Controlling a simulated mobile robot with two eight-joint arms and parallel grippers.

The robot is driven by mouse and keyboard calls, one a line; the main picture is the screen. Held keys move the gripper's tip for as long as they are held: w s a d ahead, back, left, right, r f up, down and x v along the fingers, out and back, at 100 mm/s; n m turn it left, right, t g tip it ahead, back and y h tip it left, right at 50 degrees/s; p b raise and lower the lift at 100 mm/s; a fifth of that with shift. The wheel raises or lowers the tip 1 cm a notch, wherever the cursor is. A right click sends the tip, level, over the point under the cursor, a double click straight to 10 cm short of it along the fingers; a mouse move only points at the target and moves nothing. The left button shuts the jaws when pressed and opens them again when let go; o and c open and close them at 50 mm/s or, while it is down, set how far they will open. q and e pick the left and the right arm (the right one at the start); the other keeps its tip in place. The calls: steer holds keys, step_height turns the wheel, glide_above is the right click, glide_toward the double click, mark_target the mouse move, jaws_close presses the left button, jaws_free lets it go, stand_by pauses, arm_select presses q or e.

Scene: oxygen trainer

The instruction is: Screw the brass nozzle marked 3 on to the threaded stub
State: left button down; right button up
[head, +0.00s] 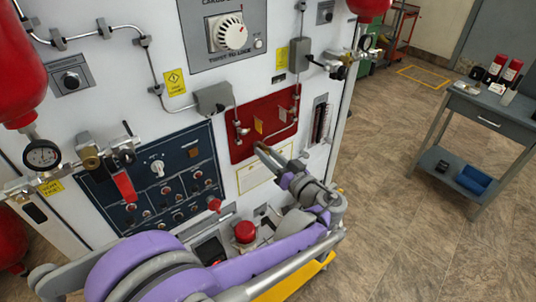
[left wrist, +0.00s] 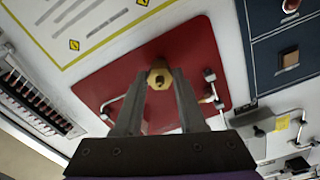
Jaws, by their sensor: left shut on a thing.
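My left gripper (head: 264,152) reaches in front of the lower edge of the red panel (head: 250,122) on the white trainer. In the left wrist view its two fingers (left wrist: 158,88) are shut on a brass nozzle (left wrist: 158,75) with a hexagonal outline and a dark hole in its middle. The nozzle is at the fingertips, with the red panel (left wrist: 110,88) behind it. No number can be read on it. I cannot make out the threaded stub, nor whether the nozzle touches anything. My right gripper is not in view.
Grey pipes and small valves (head: 240,129) run along the red panel. A dark blue switch panel (head: 160,180) is to its left, and a red button (head: 245,231) is below. A grey side table (head: 475,115) stands at the right, with open floor before it.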

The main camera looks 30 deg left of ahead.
arm_select(q)
steer(key=shift+m, duration=1.2)
steer(key=m, duration=0.2)
steer(key=shift+m, duration=0.8)
steer(key=m, duration=0.3)
steer(key=shift+b, duration=0.35)
steer(key=shift+m, duration=1.9)
